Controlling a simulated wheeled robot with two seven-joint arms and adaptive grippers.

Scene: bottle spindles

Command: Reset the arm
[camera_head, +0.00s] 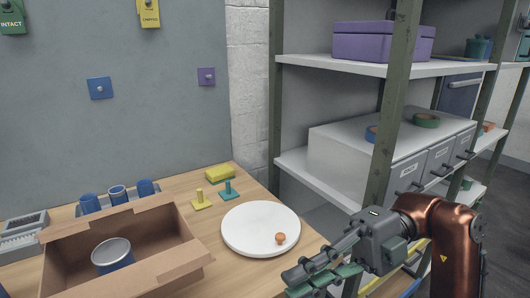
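My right arm comes in from the lower right, and its gripper (298,281) reaches left over the front right corner of the wooden table (226,272). Its grey and green fingers lie close together in the picture, seen from the side, and I cannot tell whether they are apart. No object shows between them. My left arm and gripper are out of view. A round white plate (258,222) lies just beyond the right gripper, with a small orange knob (280,239) on it. A yellow spindle (201,202) and a teal spindle (228,191) stand behind the plate.
A shelf rack (385,160) with a purple box (383,42) stands close behind my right arm.

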